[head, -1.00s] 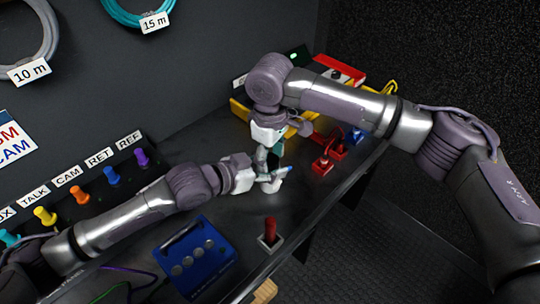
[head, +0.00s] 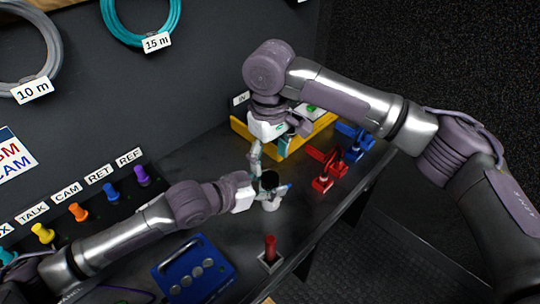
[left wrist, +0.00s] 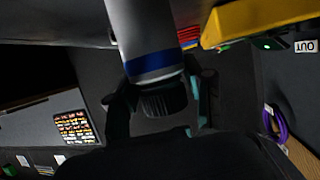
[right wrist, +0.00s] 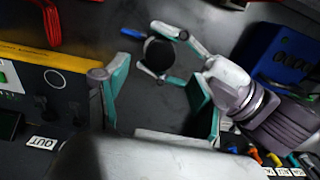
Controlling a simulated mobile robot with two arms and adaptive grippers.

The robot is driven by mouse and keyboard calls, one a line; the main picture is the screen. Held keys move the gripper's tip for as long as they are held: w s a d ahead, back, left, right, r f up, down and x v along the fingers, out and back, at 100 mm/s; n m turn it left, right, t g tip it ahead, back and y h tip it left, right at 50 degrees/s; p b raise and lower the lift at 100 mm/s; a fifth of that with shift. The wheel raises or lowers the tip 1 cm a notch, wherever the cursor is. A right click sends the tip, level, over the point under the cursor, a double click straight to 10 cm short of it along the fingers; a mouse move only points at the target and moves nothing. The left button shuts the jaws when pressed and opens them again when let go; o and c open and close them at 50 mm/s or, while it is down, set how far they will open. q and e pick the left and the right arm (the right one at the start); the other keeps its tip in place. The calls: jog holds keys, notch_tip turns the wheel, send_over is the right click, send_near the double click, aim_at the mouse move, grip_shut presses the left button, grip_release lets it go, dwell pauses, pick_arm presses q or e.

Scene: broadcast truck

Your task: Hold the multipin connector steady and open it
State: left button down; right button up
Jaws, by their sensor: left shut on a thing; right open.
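The multipin connector (head: 270,203) stands above the bench, a pale body with a dark round top. In the left wrist view it is a white cylinder (left wrist: 146,30) with a blue band and a dark ribbed end. My left gripper (head: 262,190) is shut around it; its fingers (left wrist: 160,100) show on both sides of the ribbed part. My right gripper (head: 258,152) is above the connector, open and empty. In the right wrist view, the dark top (right wrist: 159,52) lies beyond its spread teal fingers (right wrist: 160,75), apart from them.
A blue box (head: 195,270) with round knobs and a red-handled piece (head: 270,250) stand near the front edge. Red (head: 322,170) and blue (head: 354,142) pieces and a yellow-edged unit (head: 290,135) lie behind. Coloured plugs (head: 78,212) line the left. Some bare bench shows between.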

aim_at(270, 177)
jog(key=r+m, duration=0.1)
jog(key=m, duration=0.2)
jog(key=shift+r+m, duration=0.3)
jog(key=shift+r, duration=0.1)
jog(key=shift+f, duration=0.15)
notch_tip(270, 177, down, 8)
jog(key=shift+r, duration=0.25)
jog(key=c, duration=1.2)
jog(key=n, duration=0.6)
jog(key=shift+c, duration=0.2)
jog(key=o, duration=1.3)
